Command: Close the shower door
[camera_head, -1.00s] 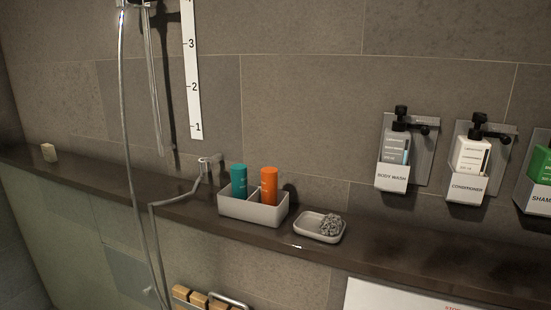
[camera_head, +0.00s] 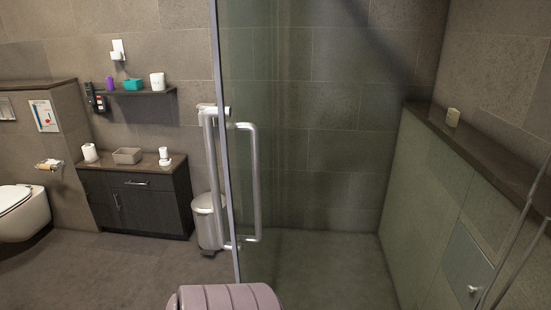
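The glass shower door (camera_head: 310,150) stands in the middle of the view, with its metal edge running down its left side. A pair of silver vertical bar handles (camera_head: 252,185) is fixed near that edge, one on each face of the glass. I cannot tell from this view how far the door stands from its frame. Neither of my grippers is in view.
A pinkish ribbed object (camera_head: 225,297) is at the bottom centre. A dark cabinet (camera_head: 140,205), a pedal bin (camera_head: 208,222) and a toilet (camera_head: 22,210) stand at the left. A dark ledge (camera_head: 490,165) runs along the right wall. The floor (camera_head: 140,262) at lower left is clear.

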